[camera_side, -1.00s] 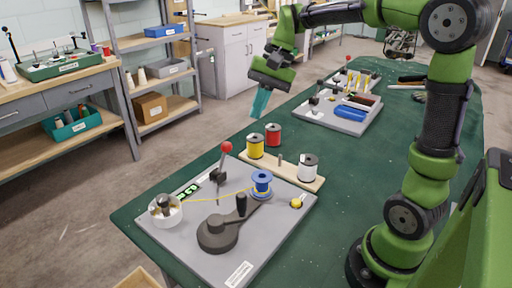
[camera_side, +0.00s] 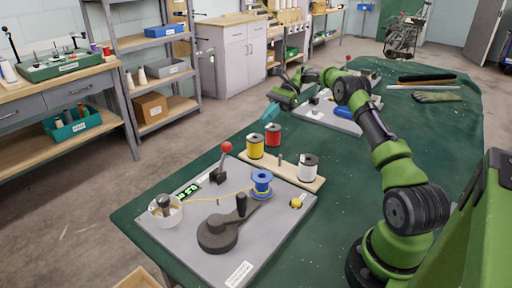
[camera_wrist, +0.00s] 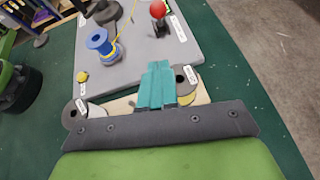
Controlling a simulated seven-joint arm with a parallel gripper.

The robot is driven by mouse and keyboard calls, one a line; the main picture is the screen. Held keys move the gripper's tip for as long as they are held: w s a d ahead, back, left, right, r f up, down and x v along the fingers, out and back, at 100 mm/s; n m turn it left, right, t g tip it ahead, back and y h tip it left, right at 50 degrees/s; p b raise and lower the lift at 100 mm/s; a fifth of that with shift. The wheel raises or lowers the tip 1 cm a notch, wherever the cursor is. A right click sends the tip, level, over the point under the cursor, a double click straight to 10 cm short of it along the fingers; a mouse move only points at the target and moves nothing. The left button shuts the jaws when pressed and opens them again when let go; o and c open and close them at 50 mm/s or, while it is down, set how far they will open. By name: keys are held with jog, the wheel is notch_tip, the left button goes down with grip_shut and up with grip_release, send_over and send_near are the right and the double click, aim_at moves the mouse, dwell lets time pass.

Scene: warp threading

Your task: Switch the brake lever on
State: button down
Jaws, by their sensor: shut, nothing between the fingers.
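The brake lever with a red ball knob (camera_side: 226,147) stands on the grey board (camera_side: 270,240), its stick rising from a dark base and leaning slightly to the right. Its red knob also shows at the top of the wrist view (camera_wrist: 158,9). A small green-lit panel (camera_side: 188,190) lies to the left of its base. My gripper (camera_side: 267,116) has teal fingers, shut and empty. It is in the air behind and right of the lever, apart from it. In the wrist view the fingers (camera_wrist: 157,80) sit together above the spool rack and point toward the board.
Yellow (camera_side: 255,147), red (camera_side: 273,134) and white (camera_side: 308,167) spools stand on a wooden rack (camera_side: 285,174) between gripper and board. A blue spool (camera_side: 262,183) with yellow thread and a dark crank (camera_side: 222,232) are on the board. Another board (camera_side: 322,113) lies behind.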

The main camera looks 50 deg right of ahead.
jog(key=shift+d+f, duration=0.3)
jog(key=shift+d, duration=0.05)
jog(key=shift+a, duration=0.1)
jog(key=x, duration=0.9)
jog(key=shift+a+r, duration=0.1)
jog(key=shift+a, duration=0.05)
jog(key=a, duration=0.3)
jog(key=shift+w+a+r, duration=0.2)
jog(key=shift+w+r, duration=0.05)
jog(key=shift+w, duration=0.05)
jog(key=shift+w+a+r, duration=0.15)
jog(key=shift+a+r, duration=0.05)
jog(key=shift+a, duration=0.3)
jog(key=shift+r, duration=0.1)
jog(key=a+r+h, duration=0.3)
jog(key=a+h, duration=0.7)
jog(key=a, duration=0.2)
jog(key=shift+a+r+n+h, duration=0.3)
jog(key=shift+r, duration=0.05)
